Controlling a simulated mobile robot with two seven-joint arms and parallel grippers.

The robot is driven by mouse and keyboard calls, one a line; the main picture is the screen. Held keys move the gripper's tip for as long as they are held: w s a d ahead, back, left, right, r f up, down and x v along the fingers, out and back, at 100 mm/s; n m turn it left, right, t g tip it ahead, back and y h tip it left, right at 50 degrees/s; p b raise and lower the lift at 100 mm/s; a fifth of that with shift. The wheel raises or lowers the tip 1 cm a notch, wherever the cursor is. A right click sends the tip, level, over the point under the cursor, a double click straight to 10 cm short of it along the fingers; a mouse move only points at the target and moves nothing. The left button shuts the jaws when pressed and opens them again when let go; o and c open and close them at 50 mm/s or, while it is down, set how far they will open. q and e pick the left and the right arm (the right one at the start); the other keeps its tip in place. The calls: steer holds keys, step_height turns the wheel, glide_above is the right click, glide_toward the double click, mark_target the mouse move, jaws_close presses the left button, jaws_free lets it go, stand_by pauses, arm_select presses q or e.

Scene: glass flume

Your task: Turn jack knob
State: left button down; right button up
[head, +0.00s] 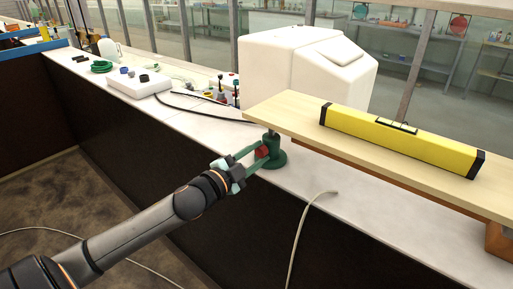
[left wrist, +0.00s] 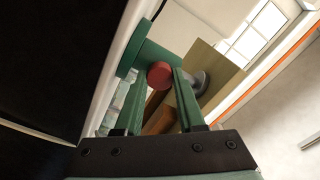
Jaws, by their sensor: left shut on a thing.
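The green screw jack (head: 275,155) stands upright on the white ledge, under the left end of a pale wooden board (head: 290,108). Its red knob (head: 262,152) faces my side. My left gripper (head: 256,154) reaches in from the left and is shut on the red knob. In the left wrist view the red knob (left wrist: 160,75) sits between the tips of my two green fingers (left wrist: 162,85). The jack's green body (left wrist: 150,55) and its grey top (left wrist: 200,82) against the board (left wrist: 222,80) show behind it. A yellow spirit level (head: 400,140) lies on the board. My right gripper is not in view.
A large white box-shaped unit (head: 305,65) stands behind the board. A white control box (head: 138,84), a green coil (head: 101,67) and small coloured parts lie on the ledge to the left. A pale hose (head: 297,235) hangs over the ledge's front edge. An orange-brown block (head: 498,240) is under the board's right end.

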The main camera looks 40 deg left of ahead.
arm_select(q)
steer(key=m+p, duration=0.1)
steer(key=m, duration=0.2)
steer(key=shift+r, duration=0.1)
steer(key=shift+m+p, duration=0.55)
steer(key=shift+m, duration=0.35)
steer(key=shift+m+p, duration=0.35)
steer(key=shift+m, duration=0.55)
steer(key=m+p, duration=0.1)
steer(key=m, duration=0.3)
steer(key=shift+m+p, duration=0.5)
steer(key=shift+m, duration=1.2)
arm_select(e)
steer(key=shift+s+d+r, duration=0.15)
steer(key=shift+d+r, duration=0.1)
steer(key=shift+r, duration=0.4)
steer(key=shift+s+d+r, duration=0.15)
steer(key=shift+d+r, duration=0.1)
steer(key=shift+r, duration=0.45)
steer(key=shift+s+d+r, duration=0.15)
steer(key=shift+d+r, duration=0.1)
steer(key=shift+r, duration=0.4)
arm_select(q)
steer(key=shift+f, duration=0.2)
steer(key=c, duration=0.5)
jaws_free()
